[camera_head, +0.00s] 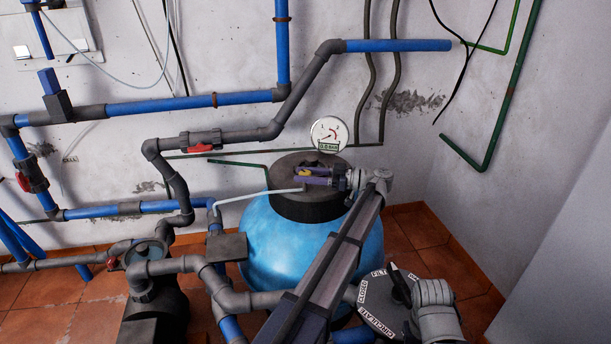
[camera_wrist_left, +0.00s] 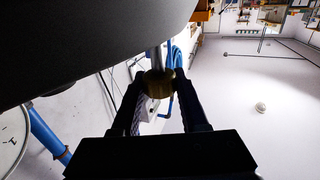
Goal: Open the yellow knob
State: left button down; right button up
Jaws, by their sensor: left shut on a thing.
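The yellow knob (camera_head: 305,173) is small and sits at the top of the blue tank, by its dark lid. My left gripper (camera_head: 313,176) reaches it from the right, with its fingers around it. In the left wrist view the knob (camera_wrist_left: 159,82) looks brassy and sits between the two dark fingertips (camera_wrist_left: 160,90), on a thin pale stem. The gripper is shut on it. The fingers hide part of the knob.
A round pressure gauge (camera_head: 329,134) stands just behind the knob. The blue tank (camera_head: 285,240) is below. Blue and grey pipes (camera_head: 160,105) run along the wall at left. A black labelled valve head (camera_head: 372,300) is at lower right.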

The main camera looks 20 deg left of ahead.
pick_arm(q)
jog(key=shift+c, duration=2.1)
grip_release()
jog(key=v, duration=0.7)
jog(key=shift+w+d, duration=0.1)
jog(key=shift+d, duration=0.25)
